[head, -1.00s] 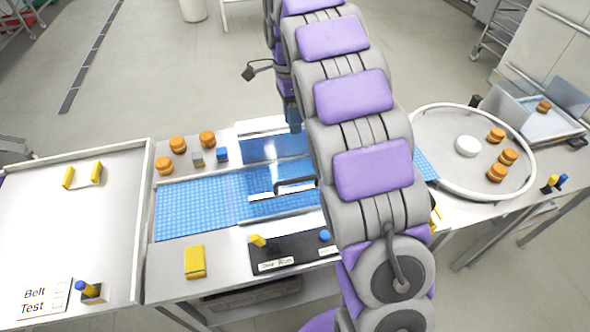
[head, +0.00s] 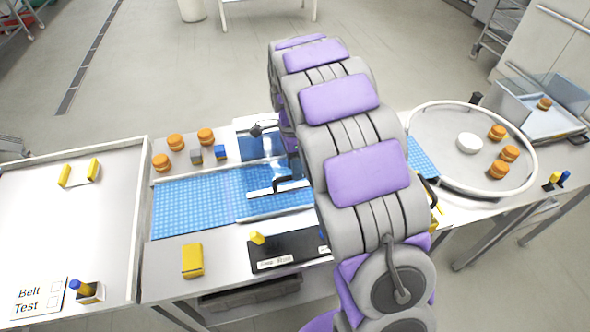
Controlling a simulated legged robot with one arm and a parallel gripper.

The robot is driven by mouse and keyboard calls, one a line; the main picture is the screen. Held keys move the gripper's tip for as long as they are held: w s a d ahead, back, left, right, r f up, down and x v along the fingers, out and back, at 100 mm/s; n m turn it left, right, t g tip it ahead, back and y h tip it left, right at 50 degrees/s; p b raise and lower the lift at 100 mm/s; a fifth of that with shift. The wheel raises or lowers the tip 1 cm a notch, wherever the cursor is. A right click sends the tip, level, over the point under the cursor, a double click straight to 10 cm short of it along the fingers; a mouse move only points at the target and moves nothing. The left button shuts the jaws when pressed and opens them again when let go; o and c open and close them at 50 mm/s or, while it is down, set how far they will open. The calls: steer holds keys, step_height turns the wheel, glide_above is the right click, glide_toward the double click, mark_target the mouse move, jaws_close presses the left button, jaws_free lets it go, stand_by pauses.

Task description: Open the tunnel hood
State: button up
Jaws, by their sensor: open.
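The tunnel hood (head: 252,180) is a clear, bluish cover over the blue belt (head: 185,205). It looks closed, with a white front edge. Its black bar handle (head: 290,183) is on the front part, its right end hidden by my arm. My gripper (head: 286,158) is low over the hood, just behind the handle in the picture. It is open and appears empty, but my arm hides much of it. I cannot tell whether it touches the hood.
Orange rounds (head: 176,142) and small blocks stand behind the belt. A yellow block (head: 192,260) and black control panel (head: 285,250) are in front. A round turntable (head: 425,165) with several rounds is at right. A white tray table (head: 60,225) is at left.

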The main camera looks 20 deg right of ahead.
steer(key=shift+s+f, duration=0.15)
steer(key=shift+f, duration=0.6)
jaws_close()
